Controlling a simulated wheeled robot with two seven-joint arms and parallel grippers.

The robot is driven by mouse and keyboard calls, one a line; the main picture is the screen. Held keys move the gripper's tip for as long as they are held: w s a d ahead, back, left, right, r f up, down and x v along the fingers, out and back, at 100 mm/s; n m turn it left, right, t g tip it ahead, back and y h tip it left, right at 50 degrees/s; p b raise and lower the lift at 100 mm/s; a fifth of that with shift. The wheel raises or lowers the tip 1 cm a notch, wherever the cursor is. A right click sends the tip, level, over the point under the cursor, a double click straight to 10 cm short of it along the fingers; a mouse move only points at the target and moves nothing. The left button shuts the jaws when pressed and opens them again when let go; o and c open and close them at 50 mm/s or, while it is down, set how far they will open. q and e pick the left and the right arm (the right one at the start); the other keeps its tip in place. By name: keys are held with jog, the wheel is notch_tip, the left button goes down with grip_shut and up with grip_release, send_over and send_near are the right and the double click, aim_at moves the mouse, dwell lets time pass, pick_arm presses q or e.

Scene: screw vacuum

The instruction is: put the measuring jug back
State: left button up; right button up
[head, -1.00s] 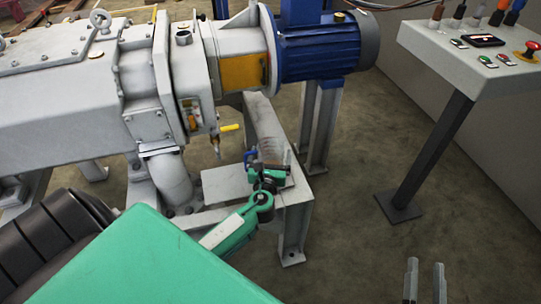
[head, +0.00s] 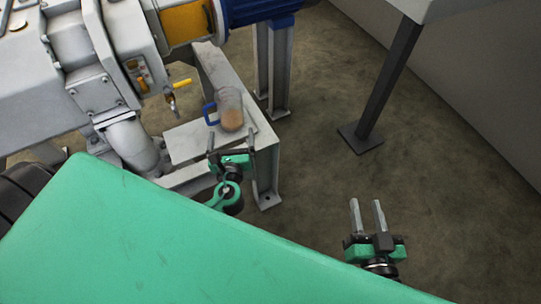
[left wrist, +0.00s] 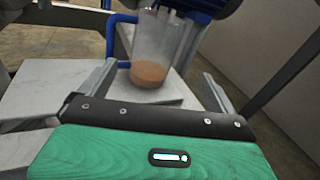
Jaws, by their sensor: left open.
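The measuring jug (head: 231,108) is clear, with a blue handle and some brown liquid at the bottom. It stands upright on the pale shelf plate (head: 184,143) of the machine's frame. In the left wrist view the jug (left wrist: 154,50) stands beyond my open fingers, apart from them. My left gripper (head: 230,143) is open and empty, just on the near side of the jug. My right gripper (head: 367,217) is over bare floor at the lower right, its two fingers apart with nothing between them.
A drain tap with a yellow lever (head: 181,84) hangs above and left of the jug. The grey machine (head: 60,90) and blue motor (head: 250,10) stand behind. A dark post (head: 386,85) stands at the right. The floor between is clear.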

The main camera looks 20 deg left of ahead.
pick_arm(q)
jog(key=s+d+n+g+h, duration=0.1)
jog(key=s+d+n+h, duration=0.25)
jog(key=d+n, duration=0.3)
jog(key=s+d+n+h, duration=0.2)
jog(key=d+n+h, duration=0.3)
jog(key=d+n, duration=0.15)
jog(key=s+d+r+n+t+h, duration=0.1)
jog(key=s+d+r+n+h, duration=0.5)
jog(key=n, duration=0.8)
jog(key=shift+d+r, duration=1.05)
jog(key=shift+r, duration=0.55)
